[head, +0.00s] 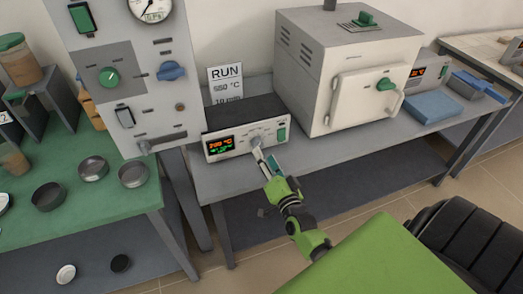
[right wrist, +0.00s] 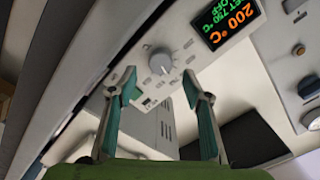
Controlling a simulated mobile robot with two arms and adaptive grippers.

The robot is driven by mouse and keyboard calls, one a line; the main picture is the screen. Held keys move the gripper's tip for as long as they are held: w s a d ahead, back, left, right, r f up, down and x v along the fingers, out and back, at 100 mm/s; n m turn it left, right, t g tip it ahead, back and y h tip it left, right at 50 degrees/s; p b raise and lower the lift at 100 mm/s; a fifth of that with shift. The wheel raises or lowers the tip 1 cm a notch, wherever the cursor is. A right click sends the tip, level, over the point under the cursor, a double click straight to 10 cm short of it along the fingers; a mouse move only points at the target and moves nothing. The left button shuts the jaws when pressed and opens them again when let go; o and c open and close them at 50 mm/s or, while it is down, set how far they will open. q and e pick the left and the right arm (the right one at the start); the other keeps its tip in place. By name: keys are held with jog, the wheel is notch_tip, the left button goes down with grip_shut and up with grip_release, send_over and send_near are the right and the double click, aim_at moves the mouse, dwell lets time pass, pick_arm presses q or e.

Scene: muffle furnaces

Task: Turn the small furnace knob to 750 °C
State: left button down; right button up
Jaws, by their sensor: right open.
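The small furnace's control box (head: 215,151) stands at the front of the grey bench, left of the white furnace (head: 350,60). Its grey round knob (head: 256,141) is on the front panel, right of the display (head: 221,145); the knob also shows in the right wrist view (right wrist: 161,62). In the right wrist view the display (right wrist: 229,22) reads SET 750 °C and OFF in green and 200 °C in orange. My right gripper (head: 264,160) is open and empty in front of the knob. In the right wrist view its fingertips (right wrist: 160,83) are either side, just short of the knob; contact cannot be told. My left gripper is out of view.
A card marked RUN (head: 226,83) stands behind the control box. A tall panel (head: 140,75) with a gauge and other knobs is at left. A green-topped table (head: 90,200) holds several dishes. A blue block (head: 433,106) lies on the bench at right.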

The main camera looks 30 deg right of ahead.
jog(key=v, duration=0.7)
dwell(0.3)
